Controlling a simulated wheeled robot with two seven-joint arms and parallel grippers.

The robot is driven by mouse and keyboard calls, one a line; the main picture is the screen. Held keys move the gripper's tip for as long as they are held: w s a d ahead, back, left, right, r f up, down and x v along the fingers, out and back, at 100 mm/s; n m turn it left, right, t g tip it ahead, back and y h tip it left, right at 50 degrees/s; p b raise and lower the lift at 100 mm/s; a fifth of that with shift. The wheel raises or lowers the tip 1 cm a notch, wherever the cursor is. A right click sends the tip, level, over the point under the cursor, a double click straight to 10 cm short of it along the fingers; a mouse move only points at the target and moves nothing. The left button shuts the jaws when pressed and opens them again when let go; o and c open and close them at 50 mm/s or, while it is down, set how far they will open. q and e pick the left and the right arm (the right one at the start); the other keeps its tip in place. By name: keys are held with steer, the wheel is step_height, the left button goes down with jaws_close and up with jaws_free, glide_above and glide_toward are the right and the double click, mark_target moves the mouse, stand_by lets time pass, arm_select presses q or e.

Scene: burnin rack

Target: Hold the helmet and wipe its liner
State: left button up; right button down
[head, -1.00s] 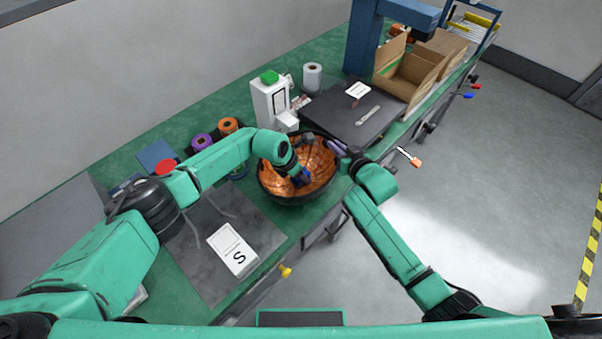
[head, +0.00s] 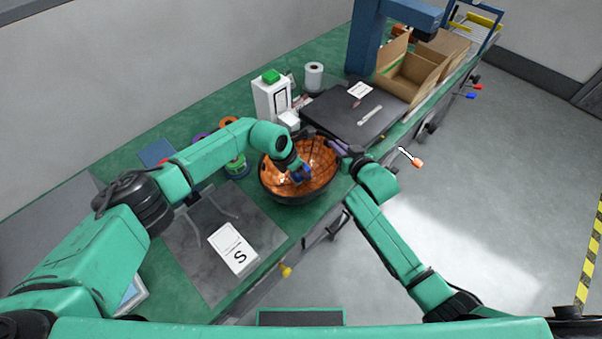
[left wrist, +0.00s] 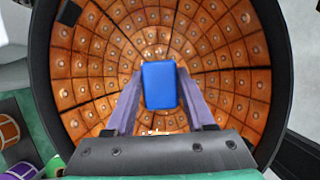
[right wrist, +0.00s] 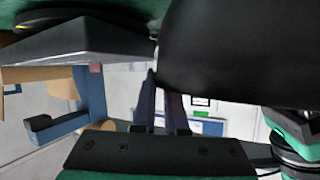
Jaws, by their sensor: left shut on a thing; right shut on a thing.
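The helmet (head: 322,173) lies open side up on the green bench, a dark bowl shape with an orange, segmented liner. In the left wrist view the liner (left wrist: 90,75) fills most of the picture. My left gripper (head: 304,176) reaches into the bowl and is shut on a blue block-like wiper (left wrist: 159,85). Whether the wiper touches the liner I cannot tell. My right gripper (head: 338,150) is at the helmet's right rim and shut on it. In the right wrist view the dark helmet shell (right wrist: 230,50) covers the upper right, beside the fingers (right wrist: 162,105).
A dark flat plate (head: 340,120) lies behind the helmet. A white device with a green top (head: 270,97) and a white roll (head: 314,75) stand behind left. Coloured spools (head: 237,166) are to the left. An open cardboard box (head: 410,78) stands far right. A grey mat (head: 205,265) lies in front.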

arm_select(q)
step_height(320, 180, up, 11)
steer(key=shift+r, duration=0.15)
stand_by(0.4)
arm_select(e)
steer(key=c, duration=0.9)
jaws_free()
steer(key=v, duration=1.2)
steer(key=shift+d, duration=0.1)
arm_select(q)
steer(key=shift+w, duration=0.1)
arm_select(e)
steer(key=shift+w, duration=0.1)
steer(key=shift+f, duration=0.1)
